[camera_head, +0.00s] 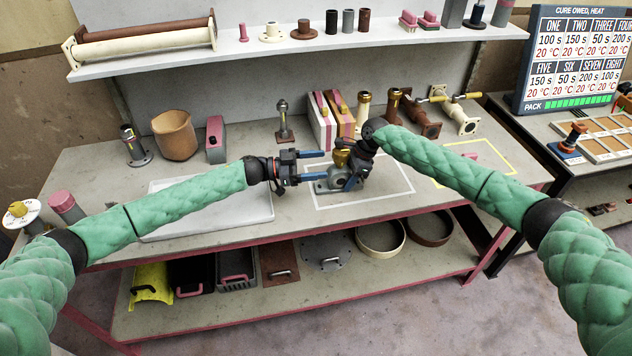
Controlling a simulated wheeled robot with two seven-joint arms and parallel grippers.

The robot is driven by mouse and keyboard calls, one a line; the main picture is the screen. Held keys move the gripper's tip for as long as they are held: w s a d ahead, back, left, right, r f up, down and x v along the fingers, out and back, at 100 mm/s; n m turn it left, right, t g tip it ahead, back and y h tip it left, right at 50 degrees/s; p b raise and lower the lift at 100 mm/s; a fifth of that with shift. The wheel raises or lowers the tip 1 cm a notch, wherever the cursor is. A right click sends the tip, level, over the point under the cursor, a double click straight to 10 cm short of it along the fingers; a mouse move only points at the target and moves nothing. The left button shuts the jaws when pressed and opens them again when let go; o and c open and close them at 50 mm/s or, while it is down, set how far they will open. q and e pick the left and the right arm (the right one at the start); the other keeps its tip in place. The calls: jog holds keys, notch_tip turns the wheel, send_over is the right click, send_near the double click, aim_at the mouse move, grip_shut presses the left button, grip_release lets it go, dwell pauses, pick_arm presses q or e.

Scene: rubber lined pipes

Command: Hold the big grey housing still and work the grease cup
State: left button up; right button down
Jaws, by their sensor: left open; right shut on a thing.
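The big grey housing (338,184) sits inside the white outlined rectangle at the middle of the bench. A brass-coloured cup, which looks like the grease cup (342,157), stands on top of it, partly hidden by my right gripper. My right gripper (351,180) reaches down from the upper right and is shut, apparently on the housing; the exact contact is hidden. My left gripper (318,165) is open and empty. Its two blue fingers point right, towards the cup and housing, just left of them.
A pale tray or mat (215,222) lies under my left arm. Pink-and-cream blocks (322,120) and flanged pipes (418,118) stand behind the housing. A brown pot (175,134) stands at the back left. A shelf (270,52) overhangs the back. The outlined area's right part is clear.

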pick_arm(q)
jog(key=shift+s+d+n+t+y, duration=0.9)
jog(key=shift+s+d+n+t, duration=1.2)
jog(key=shift+d+t, duration=1.2)
jog(key=s+a+n+t+y, duration=0.3)
jog(key=a+n+t+y, duration=0.3)
jog(key=y, duration=0.3)
jog(key=shift+r+n+t, duration=0.15)
jog(key=shift+n+t, duration=0.15)
jog(key=shift+n, duration=0.4)
